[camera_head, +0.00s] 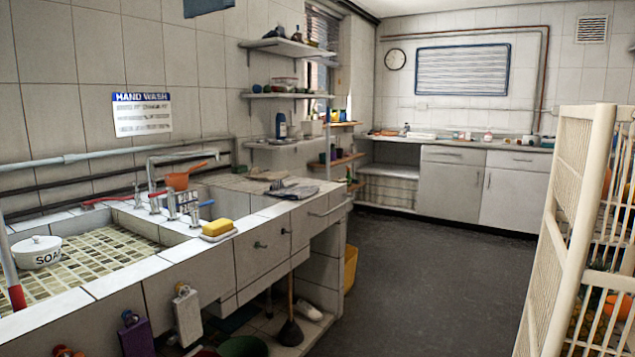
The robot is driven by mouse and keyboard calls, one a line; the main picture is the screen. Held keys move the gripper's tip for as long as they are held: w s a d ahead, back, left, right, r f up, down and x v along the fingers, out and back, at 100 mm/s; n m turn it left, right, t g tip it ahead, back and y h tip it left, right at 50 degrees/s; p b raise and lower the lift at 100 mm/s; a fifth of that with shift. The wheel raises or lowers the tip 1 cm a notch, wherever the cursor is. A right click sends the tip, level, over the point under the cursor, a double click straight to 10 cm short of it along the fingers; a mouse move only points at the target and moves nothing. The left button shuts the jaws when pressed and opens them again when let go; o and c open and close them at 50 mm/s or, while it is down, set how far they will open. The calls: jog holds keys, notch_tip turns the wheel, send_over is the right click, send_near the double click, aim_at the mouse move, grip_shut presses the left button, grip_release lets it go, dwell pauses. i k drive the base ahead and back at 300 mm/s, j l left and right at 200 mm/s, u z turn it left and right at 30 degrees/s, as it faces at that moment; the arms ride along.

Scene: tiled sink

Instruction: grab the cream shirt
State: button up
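A small beige, cream-like cloth (267,174) lies on the tiled counter at the far end of the sink, against the wall. It may be the cream shirt, but it is too small to tell. A darker grey cloth (293,191) lies just in front of it, close to the counter's right edge. My gripper is not in view.
The tiled sink (95,262) fills the left, with a white soap pot (37,252), a yellow sponge (218,228), taps and an orange pan (180,179) on it. A cream rack (566,235) stands at right. The dark floor (420,270) between is clear.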

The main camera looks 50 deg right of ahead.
aim_at(255, 173)
jog(key=z, duration=1.25)
